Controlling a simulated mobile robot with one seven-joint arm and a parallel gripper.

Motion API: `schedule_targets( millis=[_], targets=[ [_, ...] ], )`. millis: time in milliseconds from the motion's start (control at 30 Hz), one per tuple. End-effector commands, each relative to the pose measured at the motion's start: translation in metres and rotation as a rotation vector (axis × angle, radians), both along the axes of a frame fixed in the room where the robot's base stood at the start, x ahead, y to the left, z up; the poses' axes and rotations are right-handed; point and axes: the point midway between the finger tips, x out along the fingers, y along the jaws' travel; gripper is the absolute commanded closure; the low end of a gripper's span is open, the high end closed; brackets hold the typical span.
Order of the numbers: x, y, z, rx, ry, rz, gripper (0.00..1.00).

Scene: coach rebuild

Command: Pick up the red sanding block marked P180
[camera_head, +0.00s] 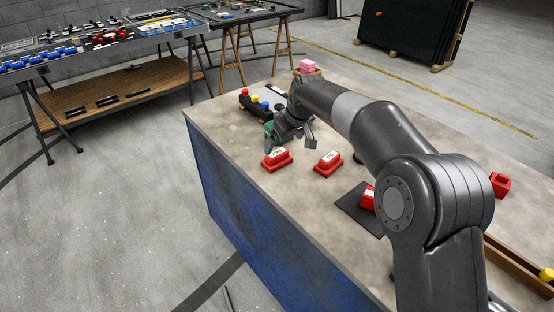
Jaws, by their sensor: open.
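Several red sanding blocks with white labels lie on the worktop (245,118); the label print is too small to tell which is P180. One red block (276,159) lies near the front left edge, just below my gripper in the picture. A second red block (328,162) lies to its right. A third red block (367,199) is partly hidden by my arm, on a dark mat (352,215). Another red piece (500,185) lies right of my arm. My gripper (289,142) is open, its jaws apart and empty, above the worktop; its exact height is unclear.
A dark rack with red, yellow and blue knobs (256,105) and a green object (270,129) stand behind and left of my gripper. A wooden tray (517,265) lies at right.

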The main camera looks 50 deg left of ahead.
Motion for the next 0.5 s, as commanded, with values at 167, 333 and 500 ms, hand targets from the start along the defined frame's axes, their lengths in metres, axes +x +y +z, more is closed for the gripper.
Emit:
schedule_targets(
  millis=[167, 333, 500],
  targets=[
    [0.000, 0.010, -0.029, -0.004, 0.002, 0.000, 0.00],
    [0.001, 0.016, -0.043, -0.001, 0.000, -0.001, 0.00],
    [0.002, 0.022, -0.060, -0.003, 0.002, -0.001, 0.00]
  ],
)
